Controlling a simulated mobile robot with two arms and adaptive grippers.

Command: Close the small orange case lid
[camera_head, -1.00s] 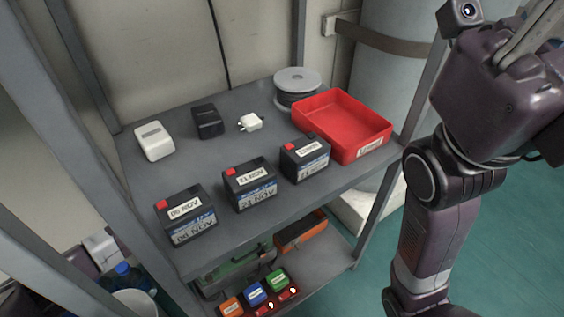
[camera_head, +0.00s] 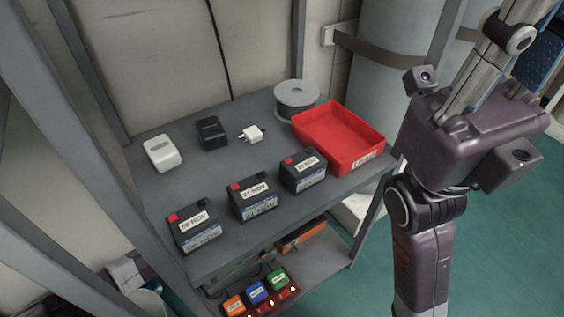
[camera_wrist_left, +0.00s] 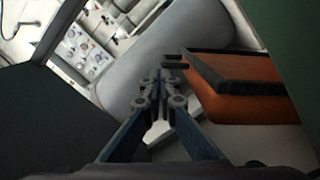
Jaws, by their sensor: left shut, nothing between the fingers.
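The small orange case (camera_wrist_left: 240,105) is at the right in the left wrist view, with an orange body and a dark band along its upper edge. Its orange lid (camera_wrist_left: 235,66) shows above the band; I cannot tell whether it is fully down. In the head view the case (camera_head: 302,236) is on the lower shelf, mostly hidden by the upper shelf. My left gripper (camera_wrist_left: 158,82) is shut and empty, its tips just left of the case's near corner, seemingly apart from it. The head view does not show my left gripper. My right gripper is not in view.
The upper shelf (camera_head: 215,165) holds several labelled batteries, a red tray (camera_head: 350,155), a cable spool (camera_head: 296,98) and small chargers. On the lower shelf (camera_head: 325,258), orange, blue (camera_head: 257,292) and green blocks stand in front. Shelf posts and the upper shelf limit access.

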